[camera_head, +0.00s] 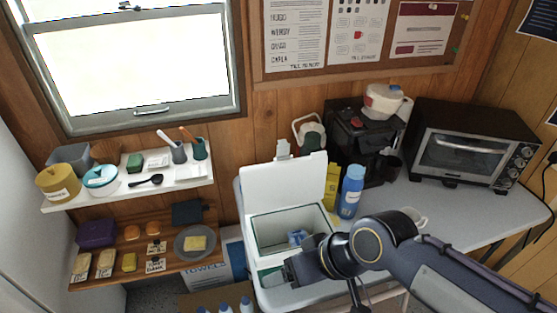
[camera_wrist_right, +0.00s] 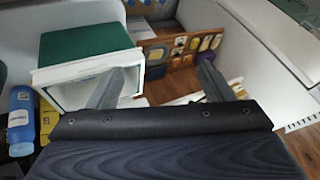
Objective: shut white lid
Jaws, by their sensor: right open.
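The white lid (camera_head: 283,187) stands raised, roughly upright, at the back of a white box with a green-edged opening (camera_head: 254,236). The box sits on the grey table, and a blue and white item (camera_head: 297,237) shows inside it. My right gripper (camera_head: 280,276) is at the near side of the box, low in front of its opening; its fingertips are hard to see there. In the right wrist view, its two fingers (camera_wrist_right: 160,86) are spread with nothing between them. The box's white rim and green part (camera_wrist_right: 88,50) show beyond the fingers. My left gripper is not in view.
A blue bottle (camera_head: 351,191) and a yellow pack (camera_head: 332,186) stand close right of the box. A black coffee machine (camera_head: 352,135) and a toaster oven (camera_head: 468,142) stand behind. Wall shelves (camera_head: 125,191) with small items are at the left. The table's right part is mostly clear.

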